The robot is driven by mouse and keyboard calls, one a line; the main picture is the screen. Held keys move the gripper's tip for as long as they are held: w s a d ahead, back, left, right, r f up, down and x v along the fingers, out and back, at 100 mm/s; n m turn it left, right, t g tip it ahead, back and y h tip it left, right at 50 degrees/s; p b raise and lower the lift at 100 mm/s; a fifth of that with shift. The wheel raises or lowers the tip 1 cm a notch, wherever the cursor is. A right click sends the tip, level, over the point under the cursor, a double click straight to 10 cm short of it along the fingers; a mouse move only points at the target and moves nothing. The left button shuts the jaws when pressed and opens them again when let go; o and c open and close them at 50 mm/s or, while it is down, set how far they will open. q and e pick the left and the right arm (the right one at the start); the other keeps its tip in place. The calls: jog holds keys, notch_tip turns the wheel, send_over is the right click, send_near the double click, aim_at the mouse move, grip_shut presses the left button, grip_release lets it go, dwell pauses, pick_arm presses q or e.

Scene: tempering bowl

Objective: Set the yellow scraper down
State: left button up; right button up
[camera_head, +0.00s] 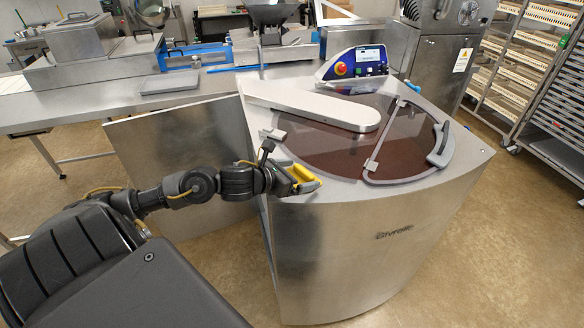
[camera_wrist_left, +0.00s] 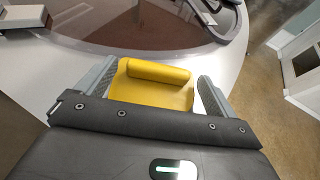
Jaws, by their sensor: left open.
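The yellow scraper (camera_head: 303,174) is at the front left rim of the round steel machine (camera_head: 330,235). In the left wrist view the scraper (camera_wrist_left: 152,84) lies between my left gripper's fingers, with its thick raised edge on the far side. My left gripper (camera_head: 299,180) is open around it; in the left wrist view the gripper (camera_wrist_left: 155,92) shows a gap beside the right finger. The scraper seems to rest on the pale rim, though its underside is hidden. My right gripper is not in view.
The bowl's dark cover (camera_head: 325,140) has a grey handle frame (camera_head: 440,145) on its right. A control panel (camera_head: 357,66) with a red knob stands behind. A steel counter (camera_head: 100,98) runs along the back left. A pale rack (camera_head: 525,60) stands at right.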

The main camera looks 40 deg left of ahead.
pick_arm(q)
jog(key=shift+s+a, duration=0.1)
jog(key=shift+s, duration=0.1)
jog(key=b+v, duration=0.2)
jog(key=v, duration=0.4)
jog(key=shift+v, duration=1.35)
jog(key=p+v, duration=0.2)
jog(key=v, duration=0.1)
jog(key=shift+w+r, duration=0.1)
jog(key=shift+w, duration=0.1)
